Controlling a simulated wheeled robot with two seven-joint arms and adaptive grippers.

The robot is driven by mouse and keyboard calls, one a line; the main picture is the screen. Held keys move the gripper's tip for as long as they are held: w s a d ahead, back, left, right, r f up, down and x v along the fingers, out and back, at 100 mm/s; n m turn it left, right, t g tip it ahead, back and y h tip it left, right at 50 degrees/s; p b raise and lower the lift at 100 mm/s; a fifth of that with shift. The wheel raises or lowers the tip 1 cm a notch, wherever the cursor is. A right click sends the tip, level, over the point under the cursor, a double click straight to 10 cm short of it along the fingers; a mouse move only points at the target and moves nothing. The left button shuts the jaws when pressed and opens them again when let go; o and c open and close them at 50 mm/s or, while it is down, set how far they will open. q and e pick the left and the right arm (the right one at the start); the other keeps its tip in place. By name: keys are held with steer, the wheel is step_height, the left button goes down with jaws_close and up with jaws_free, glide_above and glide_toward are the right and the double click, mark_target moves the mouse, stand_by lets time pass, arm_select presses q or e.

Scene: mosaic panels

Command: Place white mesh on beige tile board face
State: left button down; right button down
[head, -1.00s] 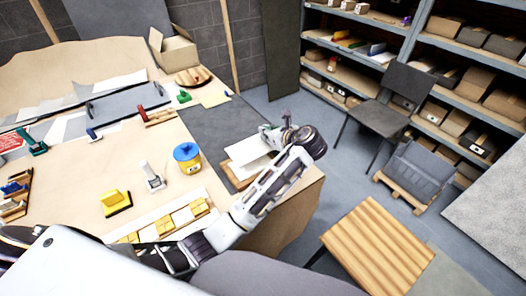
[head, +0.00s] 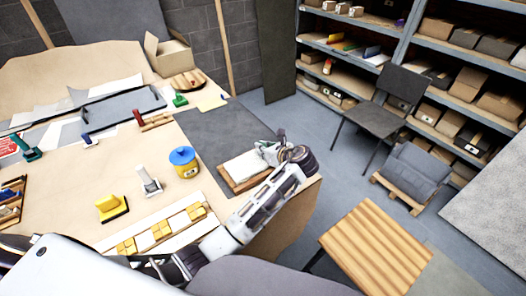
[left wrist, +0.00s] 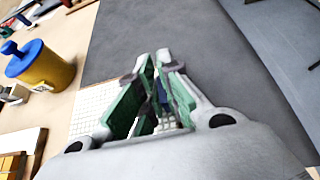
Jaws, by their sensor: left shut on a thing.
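The white mesh (head: 243,167) lies over a brown wooden board (head: 228,184) at the near right of the workbench in the head view. In the left wrist view its white grid (left wrist: 92,101) shows left of the fingers and between them. My left gripper (head: 264,152) is at the mesh's far right edge and is shut on it; its green-padded fingers (left wrist: 160,72) show in the left wrist view. A pale strip with beige-yellow tiles (head: 161,228) lies nearer on the bench. I cannot tell which face is the beige tile board face. My right gripper is not in view.
A yellow pot with a blue lid (head: 185,162) stands left of the mesh. A white-handled tool (head: 149,182) and a yellow block tool (head: 111,207) stand nearby. A dark grey mat (head: 225,131) lies clear behind the mesh. A slatted table (head: 376,248) stands at right.

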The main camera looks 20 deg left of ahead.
arm_select(q)
steer(key=shift+f, duration=0.55)
steer(key=c, duration=1.6)
jaws_free()
steer(key=shift+f, duration=0.1)
steer(key=shift+v, duration=3.8)
